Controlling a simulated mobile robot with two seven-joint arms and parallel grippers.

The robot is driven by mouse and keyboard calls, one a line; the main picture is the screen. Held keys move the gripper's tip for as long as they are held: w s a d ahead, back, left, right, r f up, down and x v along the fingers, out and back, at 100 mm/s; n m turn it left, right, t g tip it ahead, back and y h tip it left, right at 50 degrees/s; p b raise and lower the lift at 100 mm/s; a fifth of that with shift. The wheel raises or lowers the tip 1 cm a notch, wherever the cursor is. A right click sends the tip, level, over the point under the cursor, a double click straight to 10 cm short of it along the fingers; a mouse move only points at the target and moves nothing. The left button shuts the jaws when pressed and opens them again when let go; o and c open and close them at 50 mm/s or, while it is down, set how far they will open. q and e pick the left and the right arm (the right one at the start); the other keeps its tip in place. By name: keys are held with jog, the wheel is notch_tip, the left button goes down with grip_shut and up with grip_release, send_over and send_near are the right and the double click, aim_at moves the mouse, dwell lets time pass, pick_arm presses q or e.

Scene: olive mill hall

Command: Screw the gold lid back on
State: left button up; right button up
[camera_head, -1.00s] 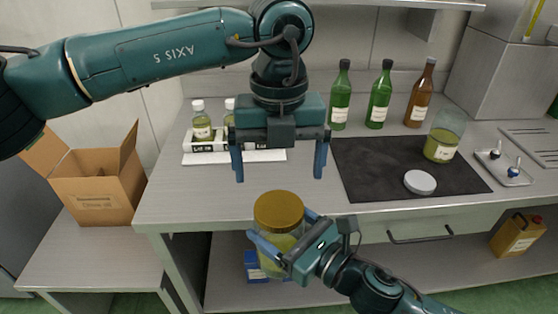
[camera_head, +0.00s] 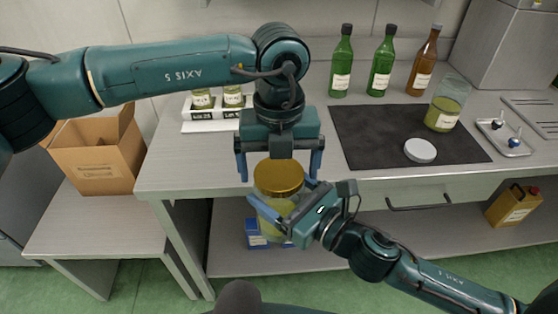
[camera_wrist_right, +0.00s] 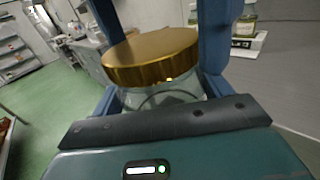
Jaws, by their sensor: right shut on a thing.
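A glass jar (camera_head: 277,205) with yellow-green contents is held upright in front of the bench by my right gripper (camera_head: 285,200), which is shut on it. The gold lid (camera_head: 279,177) sits on top of the jar; I cannot tell whether its thread is engaged. My left gripper (camera_head: 279,166) points straight down over the lid. Its blue fingers are open, one on each side of the lid, with gaps in the head view. In the right wrist view the lid (camera_wrist_right: 152,55) covers the jar mouth (camera_wrist_right: 165,97), between the left gripper's fingers.
On the bench (camera_head: 190,170), a dark mat (camera_head: 375,140) bears a white round lid (camera_head: 420,150) and an open glass jar (camera_head: 446,105). Several bottles (camera_head: 381,68) stand behind. A white rack (camera_head: 200,126) holds small jars. A cardboard box (camera_head: 98,165) is at left.

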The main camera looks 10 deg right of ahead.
pick_arm(q)
jog(key=c, duration=1)
jog(key=m, duration=0.4)
jog(key=shift+m, duration=0.4)
jog(key=m, duration=1.2)
jog(key=shift+m, duration=0.3)
jog(key=m, duration=0.4)
jog(key=shift+m, duration=0.4)
jog(key=o, duration=1.1)
jog(key=shift+r, duration=2.25)
